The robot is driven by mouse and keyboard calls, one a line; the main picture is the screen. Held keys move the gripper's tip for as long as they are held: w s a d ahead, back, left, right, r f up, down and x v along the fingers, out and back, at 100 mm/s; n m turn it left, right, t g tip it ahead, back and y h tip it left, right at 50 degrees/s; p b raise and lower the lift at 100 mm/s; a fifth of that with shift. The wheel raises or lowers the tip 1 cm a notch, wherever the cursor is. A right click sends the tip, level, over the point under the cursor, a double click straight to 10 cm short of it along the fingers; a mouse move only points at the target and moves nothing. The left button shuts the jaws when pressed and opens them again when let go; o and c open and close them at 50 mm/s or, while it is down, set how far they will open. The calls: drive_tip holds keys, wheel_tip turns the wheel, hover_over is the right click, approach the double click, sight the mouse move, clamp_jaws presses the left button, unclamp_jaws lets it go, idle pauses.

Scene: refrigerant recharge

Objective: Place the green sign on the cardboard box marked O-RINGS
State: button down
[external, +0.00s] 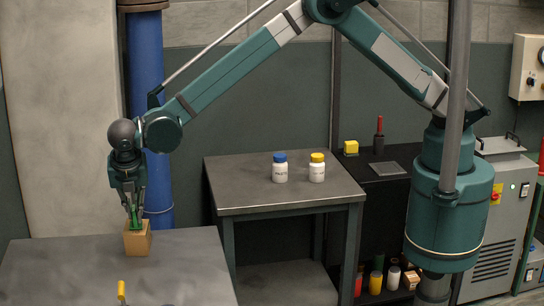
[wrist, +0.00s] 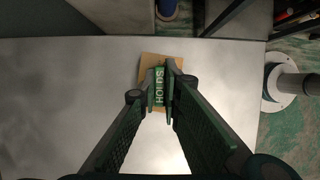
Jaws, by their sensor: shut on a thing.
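The green sign (wrist: 159,86) is between my gripper's fingers, with white letters reading "HOLDS" showing in the wrist view. My gripper (external: 133,212) is shut on it, pointing down at the far end of the left grey table. The cardboard box (external: 138,240) stands on that table directly under the sign, and its edge shows behind the fingers in the wrist view (wrist: 147,62). The sign's lower edge is at or just above the box top; I cannot tell whether they touch. No marking is readable on the box.
The left table (external: 60,270) is mostly clear, with a yellow-topped item (external: 121,290) at its front. A second table (external: 240,190) holds a blue-capped jar (external: 280,170) and a yellow-capped jar (external: 317,170). A blue pipe (external: 147,80) rises behind my gripper.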

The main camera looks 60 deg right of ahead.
drive_tip(key=shift+f, duration=0.2)
drive_tip(key=c, duration=2.5)
unclamp_jaws()
drive_tip(key=shift+r, duration=0.1)
drive_tip(key=shift+r, duration=0.1)
drive_tip(key=v, duration=1.2)
drive_tip(key=shift+d, duration=0.1)
